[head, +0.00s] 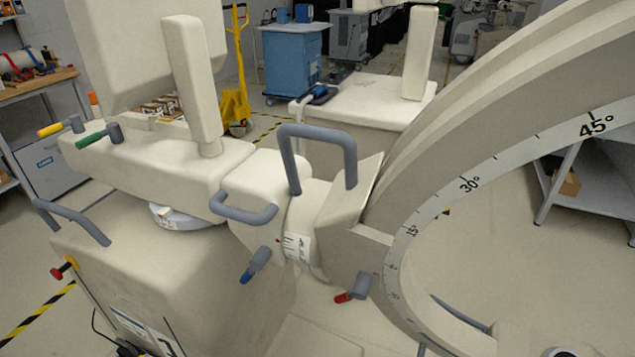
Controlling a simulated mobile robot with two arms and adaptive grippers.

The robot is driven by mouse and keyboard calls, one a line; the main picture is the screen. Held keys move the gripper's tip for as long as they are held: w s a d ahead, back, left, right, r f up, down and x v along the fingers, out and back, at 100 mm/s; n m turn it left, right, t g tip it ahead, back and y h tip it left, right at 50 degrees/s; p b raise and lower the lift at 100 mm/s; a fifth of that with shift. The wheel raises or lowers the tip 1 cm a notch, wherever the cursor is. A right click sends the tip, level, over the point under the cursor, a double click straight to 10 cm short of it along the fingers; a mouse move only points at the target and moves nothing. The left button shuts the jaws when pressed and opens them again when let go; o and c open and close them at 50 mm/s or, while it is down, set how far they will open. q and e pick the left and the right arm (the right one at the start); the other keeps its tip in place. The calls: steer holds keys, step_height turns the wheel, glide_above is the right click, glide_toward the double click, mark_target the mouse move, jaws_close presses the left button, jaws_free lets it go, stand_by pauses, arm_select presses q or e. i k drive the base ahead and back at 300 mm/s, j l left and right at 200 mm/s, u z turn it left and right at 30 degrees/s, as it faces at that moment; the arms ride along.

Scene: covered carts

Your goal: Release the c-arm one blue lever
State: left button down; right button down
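The blue lever (256,264) sticks out below the C-arm's pivot joint, left of the white scale label. Its grey shaft slants down to a blue tip at the lower left. The C-arm's large curved arc (455,185), with degree marks, fills the right side. A red-tipped lever (353,288) sits lower right of the blue one, near the arc. Neither of my grippers is in view, and nothing touches the blue lever.
Grey handles (318,148) stand on the joint, with another (245,211) to its left. Green (98,137) and yellow (60,128) levers are at the left. A blue cart (292,62) and a yellow lift (236,85) stand behind. A shelf (598,185) is at the right.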

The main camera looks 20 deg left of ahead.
mark_target(261, 257)
steer(key=j+u, duration=0.15)
steer(key=u, duration=0.3)
steer(key=k+j+u, duration=0.1)
steer(key=u, duration=0.35)
